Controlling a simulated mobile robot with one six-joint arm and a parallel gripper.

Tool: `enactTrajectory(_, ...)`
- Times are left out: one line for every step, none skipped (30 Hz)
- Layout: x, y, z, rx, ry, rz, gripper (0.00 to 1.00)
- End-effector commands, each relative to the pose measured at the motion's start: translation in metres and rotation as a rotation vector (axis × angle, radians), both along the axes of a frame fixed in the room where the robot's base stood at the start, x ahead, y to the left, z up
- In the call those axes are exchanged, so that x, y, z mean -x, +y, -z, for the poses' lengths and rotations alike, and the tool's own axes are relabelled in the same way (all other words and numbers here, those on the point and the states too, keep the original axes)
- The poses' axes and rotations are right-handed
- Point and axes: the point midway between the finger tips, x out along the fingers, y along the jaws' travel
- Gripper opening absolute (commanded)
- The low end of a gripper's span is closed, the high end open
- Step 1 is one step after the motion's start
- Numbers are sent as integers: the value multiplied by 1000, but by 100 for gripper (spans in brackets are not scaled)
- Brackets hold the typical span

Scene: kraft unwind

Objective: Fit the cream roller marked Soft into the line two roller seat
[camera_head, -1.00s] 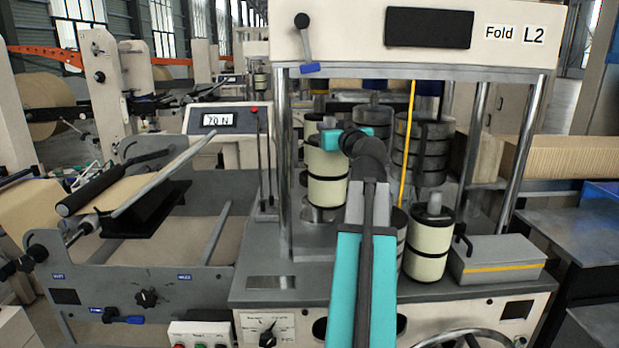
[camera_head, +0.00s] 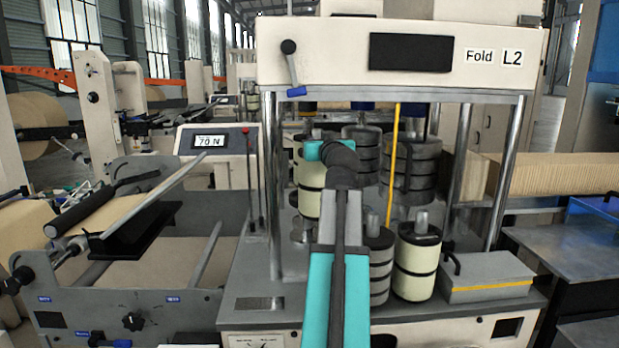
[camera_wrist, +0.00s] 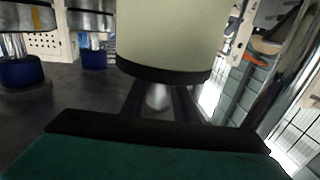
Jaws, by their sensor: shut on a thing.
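My gripper (camera_head: 322,150) is at the far end of my teal arm, inside the frame of the Fold L2 machine (camera_head: 300,48). It is shut on a cream roller (camera_head: 309,192) with dark bands, which hangs upright at the machine's left side, partly behind my arm. In the wrist view the same cream roller (camera_wrist: 175,35) fills the top middle, with the dark fingers at its shaft end. No Soft mark is readable on it. A second cream roller (camera_head: 415,262) stands on the deck to the right. I cannot clearly make out the line two seat; metal parts show below the held roller.
Grey stacked rollers (camera_head: 412,165) stand inside the machine behind and right of my gripper. Another grey stack (camera_head: 380,265) stands beside the second cream roller. A grey box with a yellow stripe (camera_head: 487,276) sits at the deck's right. Chrome posts (camera_head: 270,180) bound the opening.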

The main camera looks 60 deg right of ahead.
Motion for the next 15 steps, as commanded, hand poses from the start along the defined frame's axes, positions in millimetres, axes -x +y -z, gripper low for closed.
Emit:
enactTrajectory(-1, -3, -4, 3, -4, 2, 0)
enactTrajectory(-2, -5, -4, 3, -4, 3, 0)
enactTrajectory(-4, -7, -4, 3, -4, 3, 0)
enactTrajectory(-5, -9, -4, 3, -4, 3, 0)
enactTrajectory(-7, -12, -5, 3, -4, 3, 0)
enactTrajectory(-10, -15, -5, 3, -4, 4, 0)
enactTrajectory(-13, -17, -5, 3, -4, 4, 0)
enactTrajectory(-15, -20, -5, 3, -4, 3, 0)
enactTrajectory(-18, -24, -5, 2, -4, 3, 0)
enactTrajectory(-21, -27, -5, 2, -4, 4, 0)
enactTrajectory(-24, -30, -5, 2, -4, 4, 0)
enactTrajectory(-27, -33, -5, 2, -5, 4, 0)
enactTrajectory(-30, -36, -5, 2, -5, 4, 0)
enactTrajectory(-32, -38, -5, 2, -5, 4, 0)
enactTrajectory(-36, -42, -5, 2, -5, 3, 0)
